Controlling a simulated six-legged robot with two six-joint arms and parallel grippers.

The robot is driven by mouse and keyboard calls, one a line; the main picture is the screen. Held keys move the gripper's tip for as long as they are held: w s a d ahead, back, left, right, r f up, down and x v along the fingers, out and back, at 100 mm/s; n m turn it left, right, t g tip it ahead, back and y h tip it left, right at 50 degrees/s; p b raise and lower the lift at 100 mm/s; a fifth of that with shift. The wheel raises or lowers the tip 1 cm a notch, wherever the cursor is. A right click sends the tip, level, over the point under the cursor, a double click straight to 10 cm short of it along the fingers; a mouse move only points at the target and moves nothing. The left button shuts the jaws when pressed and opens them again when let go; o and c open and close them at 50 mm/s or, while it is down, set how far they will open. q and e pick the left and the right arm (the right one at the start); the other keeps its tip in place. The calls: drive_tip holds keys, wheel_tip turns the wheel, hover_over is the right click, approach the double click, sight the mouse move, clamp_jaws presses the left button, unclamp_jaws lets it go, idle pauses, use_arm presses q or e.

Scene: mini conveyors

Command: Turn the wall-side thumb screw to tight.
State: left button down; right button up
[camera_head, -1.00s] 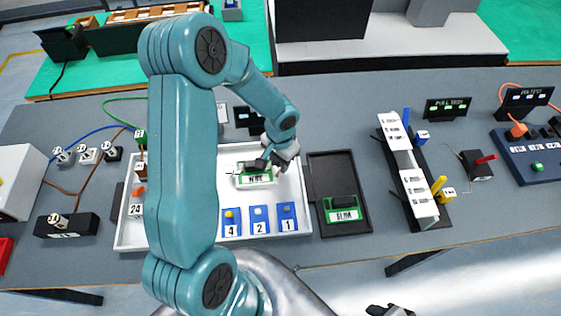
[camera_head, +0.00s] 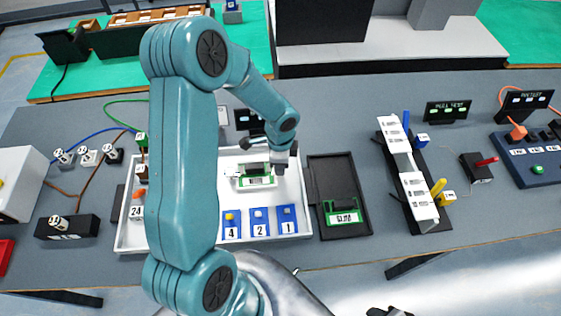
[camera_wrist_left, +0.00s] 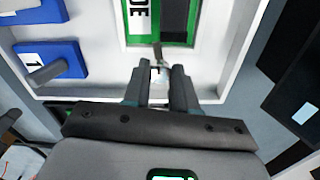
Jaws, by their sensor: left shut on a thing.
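A green-edged board (camera_head: 262,182) with a white label lies in the white tray; it also shows in the left wrist view (camera_wrist_left: 190,44). My left gripper (camera_head: 279,169) points down at the board's right end. In the left wrist view its fingers (camera_wrist_left: 160,74) are shut on a small metal piece (camera_wrist_left: 157,52) at the board's edge, apparently a thumb screw. Its turn position is hard to read. Another small dark piece sticks out at the board's left end, too small to identify. A dark shape at the bottom edge may be my right gripper (camera_head: 390,310).
The white tray (camera_head: 126,240) has raised walls. Blue blocks numbered 4, 2 and 1 (camera_head: 260,221) stand along its front. A black tray (camera_head: 330,175) with another green-edged board (camera_head: 343,216) lies to the right. A dark rack with white pieces (camera_head: 412,180) stands beyond it.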

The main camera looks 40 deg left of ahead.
use_arm(q)
drive_tip(key=shift+a+r+m, duration=0.1)
drive_tip(key=shift+a+m, duration=0.05)
drive_tip(key=shift+m, duration=0.65)
drive_tip(key=c, duration=0.9)
unclamp_jaws()
drive_tip(key=shift+s, duration=0.1)
wheel_tip(320, 180, up, 16)
drive_tip(key=shift+r, duration=0.15)
